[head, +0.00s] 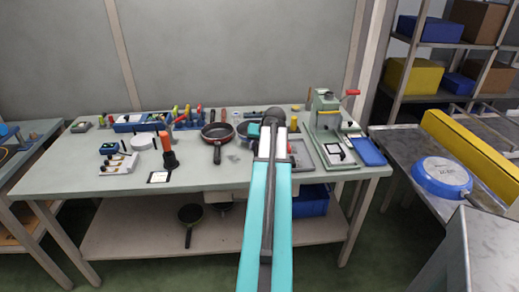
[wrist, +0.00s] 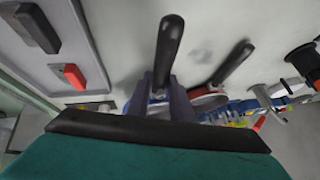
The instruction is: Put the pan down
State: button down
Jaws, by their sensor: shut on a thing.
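My gripper (wrist: 166,100) is shut on the black handle of a pan (wrist: 168,45) in the wrist view, with a bit of blue showing between the dark fingers. In the head view my arm reaches over the middle of the table (head: 90,178). A dark pan with a blue rim (head: 245,131) shows just left of the arm's end, largely hidden by it; it seems to be the held one. I cannot tell whether it touches the tabletop. A red-rimmed pan (head: 216,131) lies to its left; its handle also shows in the wrist view (wrist: 235,61).
A grey press with a red lever (head: 326,112) and a blue tray (head: 367,151) stand right of the arm. Tools and an orange-black device (head: 169,152) are at left. A blue pan lies upside down (head: 441,177) on the right-hand metal surface.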

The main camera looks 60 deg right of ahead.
jog(key=shift+w+d, duration=0.15)
jog(key=shift+d, duration=1)
jog(key=shift+f, duration=0.1)
jog(key=shift+f+p, duration=0.6)
jog(key=shift+f, duration=1.1)
jog(key=c, duration=1.8)
grip_release()
jog(key=shift+a, duration=0.1)
jog(key=shift+c, duration=0.2)
jog(key=b+v, duration=0.1)
jog(key=v, duration=1.1)
